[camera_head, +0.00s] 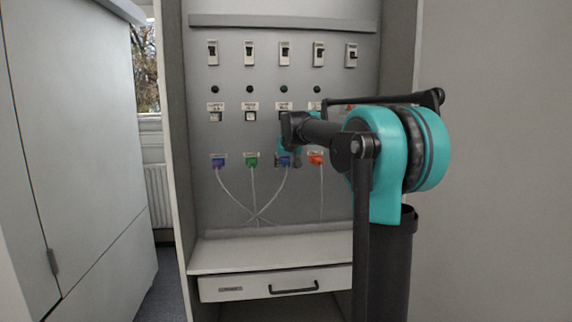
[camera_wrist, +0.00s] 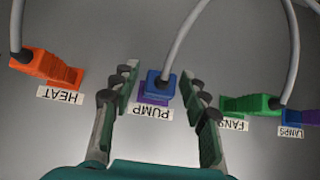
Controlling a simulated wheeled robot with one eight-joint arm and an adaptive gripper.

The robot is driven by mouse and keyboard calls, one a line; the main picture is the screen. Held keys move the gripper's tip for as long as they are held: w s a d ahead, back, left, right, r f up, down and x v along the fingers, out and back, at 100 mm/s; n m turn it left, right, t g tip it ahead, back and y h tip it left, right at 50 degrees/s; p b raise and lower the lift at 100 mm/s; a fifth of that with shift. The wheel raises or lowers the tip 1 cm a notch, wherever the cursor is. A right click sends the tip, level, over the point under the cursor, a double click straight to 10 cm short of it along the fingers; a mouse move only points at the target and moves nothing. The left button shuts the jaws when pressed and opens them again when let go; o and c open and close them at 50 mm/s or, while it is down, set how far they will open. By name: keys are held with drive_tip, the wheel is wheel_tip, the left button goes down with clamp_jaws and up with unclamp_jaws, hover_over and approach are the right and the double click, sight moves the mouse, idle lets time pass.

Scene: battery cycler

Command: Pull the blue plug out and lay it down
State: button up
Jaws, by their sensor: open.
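The blue plug (camera_wrist: 158,82) sits in the panel above the PUMP label, with a purple part at its base and a grey cable running up from it in the wrist view. In the head view the blue plug (camera_head: 287,162) is partly covered by my gripper. My gripper (camera_wrist: 163,90) is open and empty. Its two fingers stand on either side of the blue plug, with a visible gap on each side. Whether the fingertips reach the panel is unclear.
Beside it are the orange HEAT plug (camera_wrist: 45,67), green FANS plug (camera_wrist: 252,105) and a purple-blue LAMPS plug (camera_wrist: 296,117). Their cables hang below. Switches line the panel above. A bare light shelf (camera_head: 235,257) lies below, over a drawer (camera_head: 240,288) with a dark handle.

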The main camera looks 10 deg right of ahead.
drive_tip(key=c, duration=0.8)
drive_tip(key=shift+s, duration=2.85)
drive_tip(key=shift+c, duration=0.2)
